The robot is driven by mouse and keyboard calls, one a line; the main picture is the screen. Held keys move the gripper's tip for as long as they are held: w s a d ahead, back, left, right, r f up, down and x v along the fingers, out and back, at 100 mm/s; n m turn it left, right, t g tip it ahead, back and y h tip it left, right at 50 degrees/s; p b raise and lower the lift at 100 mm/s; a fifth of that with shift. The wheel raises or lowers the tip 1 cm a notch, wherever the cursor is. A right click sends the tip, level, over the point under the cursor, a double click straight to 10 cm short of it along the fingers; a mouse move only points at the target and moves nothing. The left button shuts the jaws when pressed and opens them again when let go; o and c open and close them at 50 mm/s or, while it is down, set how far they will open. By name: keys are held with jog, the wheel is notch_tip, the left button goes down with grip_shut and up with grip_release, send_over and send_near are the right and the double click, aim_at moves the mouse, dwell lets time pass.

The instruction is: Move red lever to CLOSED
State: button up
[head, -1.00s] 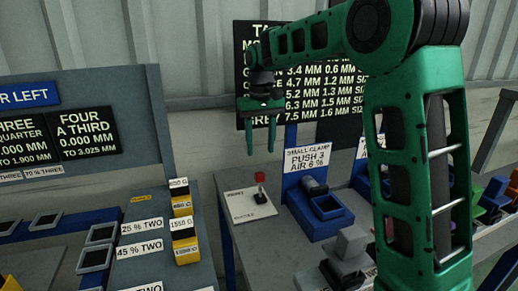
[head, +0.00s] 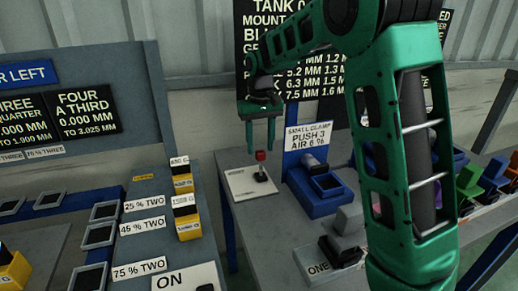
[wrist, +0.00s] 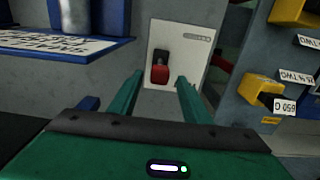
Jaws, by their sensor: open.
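The red lever (head: 260,156) has a red knob on a dark stem and stands on a pale plate (head: 240,183) near the left end of the grey table. My gripper (head: 260,146) is above and just behind the knob in the head view, fingers pointing down, open and empty. In the wrist view the red lever (wrist: 160,72) shows between and beyond the two green fingertips (wrist: 156,78), apart from them as far as I can tell. The plate's lettering is too small to read, so I cannot tell which mark the lever points to.
Yellow weights (head: 186,215) sit on the grey bench at left. A gap separates bench and table. A black text board (head: 300,60) hangs behind.

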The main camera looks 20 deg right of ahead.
jog(key=shift+f, duration=0.7)
grip_shut()
